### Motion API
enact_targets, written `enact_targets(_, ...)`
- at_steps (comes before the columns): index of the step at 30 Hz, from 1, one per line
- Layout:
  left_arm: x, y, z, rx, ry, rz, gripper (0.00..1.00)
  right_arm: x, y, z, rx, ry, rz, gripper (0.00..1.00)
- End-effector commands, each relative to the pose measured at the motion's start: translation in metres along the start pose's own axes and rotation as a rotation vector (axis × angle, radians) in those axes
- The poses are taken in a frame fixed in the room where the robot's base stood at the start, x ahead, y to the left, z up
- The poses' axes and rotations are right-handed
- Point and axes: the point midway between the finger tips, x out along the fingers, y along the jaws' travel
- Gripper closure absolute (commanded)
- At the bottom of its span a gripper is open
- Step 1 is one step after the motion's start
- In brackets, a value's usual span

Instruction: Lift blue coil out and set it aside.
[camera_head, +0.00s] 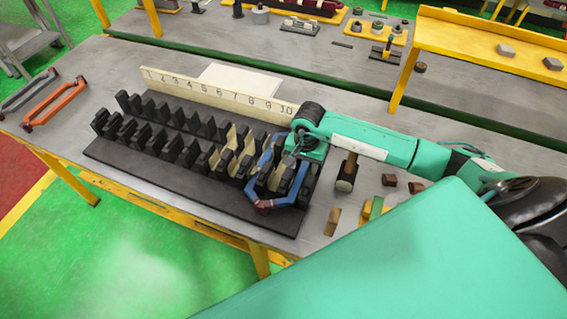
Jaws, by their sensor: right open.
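The blue coil (250,189) is a six-sided loop with a reddish front end. It sits around the black teeth at the right end of the dark slotted stator block (130,163), below the numbers 9 and 10. My right gripper (291,150) comes in from the right and is open at the coil's back end. Its fingertips are partly hidden, and I cannot tell whether they touch the coil. My left gripper is not in view.
A numbered strip (215,92) stands along the block's back edge. An orange coil (54,104) and a grey coil (27,90) lie at the table's left end. A hammer (346,177) and small blocks (389,180) lie right of the block.

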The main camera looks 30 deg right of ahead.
Motion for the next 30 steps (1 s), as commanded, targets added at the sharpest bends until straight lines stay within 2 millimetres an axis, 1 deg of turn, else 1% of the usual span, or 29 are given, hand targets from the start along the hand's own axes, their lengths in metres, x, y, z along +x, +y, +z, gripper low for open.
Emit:
enact_targets(2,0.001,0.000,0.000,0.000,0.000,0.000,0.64,0.000,0.000,0.000,0.000,0.000,0.000,0.52)
enact_targets(3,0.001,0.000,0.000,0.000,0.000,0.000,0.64,0.000,0.000,0.000,0.000,0.000,0.000,0.56)
enact_targets(8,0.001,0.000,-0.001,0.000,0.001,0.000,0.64,0.000,0.000,0.000,0.000,0.000,0.000,0.87)
enact_targets(9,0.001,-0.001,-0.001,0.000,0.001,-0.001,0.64,0.000,0.000,0.000,0.000,0.000,0.000,0.95)
enact_targets(10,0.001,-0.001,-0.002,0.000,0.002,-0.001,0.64,0.000,0.000,0.000,0.000,0.000,0.000,1.00)
enact_targets(23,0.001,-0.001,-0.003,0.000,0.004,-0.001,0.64,-0.003,0.000,-0.001,0.000,0.001,-0.002,1.00)
enact_targets(26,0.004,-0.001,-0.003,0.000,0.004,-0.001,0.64,-0.007,0.000,-0.001,0.000,0.001,-0.002,1.00)
enact_targets(30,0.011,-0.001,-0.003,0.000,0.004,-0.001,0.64,-0.022,-0.001,-0.002,0.000,0.004,-0.004,1.00)
